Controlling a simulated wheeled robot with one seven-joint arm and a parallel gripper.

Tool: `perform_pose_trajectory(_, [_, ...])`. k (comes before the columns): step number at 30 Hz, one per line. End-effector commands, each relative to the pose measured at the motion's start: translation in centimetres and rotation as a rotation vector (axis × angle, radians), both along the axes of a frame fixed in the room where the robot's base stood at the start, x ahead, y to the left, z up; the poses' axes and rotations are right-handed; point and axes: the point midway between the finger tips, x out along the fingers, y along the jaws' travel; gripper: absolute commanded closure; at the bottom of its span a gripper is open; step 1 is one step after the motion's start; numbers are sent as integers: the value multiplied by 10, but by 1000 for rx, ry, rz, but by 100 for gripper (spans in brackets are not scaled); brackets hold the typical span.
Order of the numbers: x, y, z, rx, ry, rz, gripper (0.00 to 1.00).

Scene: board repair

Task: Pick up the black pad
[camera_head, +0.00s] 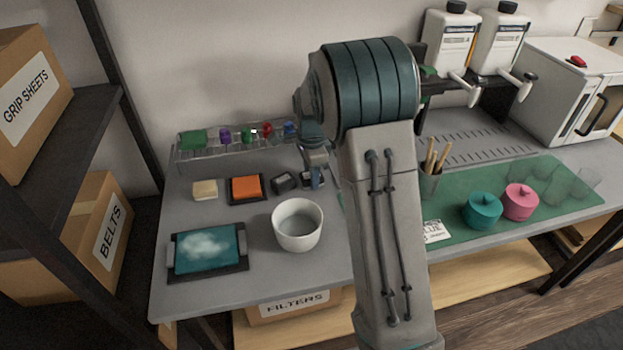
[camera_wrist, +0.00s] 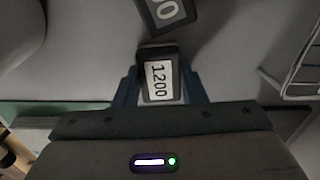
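A small black pad with a white label reading 1200 (camera_wrist: 161,82) sits between the blue fingers of my gripper (camera_wrist: 161,90) in the wrist view. The fingers lie along both its sides with no clear gap, so my gripper looks shut on it. In the head view my gripper (camera_head: 313,179) is low at the back of the bench, and its fingers mostly hide this pad. I cannot tell whether the pad is lifted off the bench. A second dark grey pad (camera_head: 284,181) lies just left of my gripper; it also shows in the wrist view (camera_wrist: 166,12), its label partly cut off.
An orange block on a dark base (camera_head: 246,188) and a cream block (camera_head: 205,190) lie further left. A white bowl (camera_head: 297,226) stands in front, beside a teal pad in a black tray (camera_head: 207,250). A wire rack (camera_head: 217,155) with small coloured items stands behind.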

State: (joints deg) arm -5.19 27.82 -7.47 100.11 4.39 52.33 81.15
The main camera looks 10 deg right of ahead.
Motion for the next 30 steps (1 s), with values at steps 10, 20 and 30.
perform_pose_trajectory(10, [0,0,0,0,0,0,84])
perform_pose_trajectory(20, [1,0,29,0,-4,1,84])
perform_pose_trajectory(30, [-35,-43,75,0,-2,-4,84])
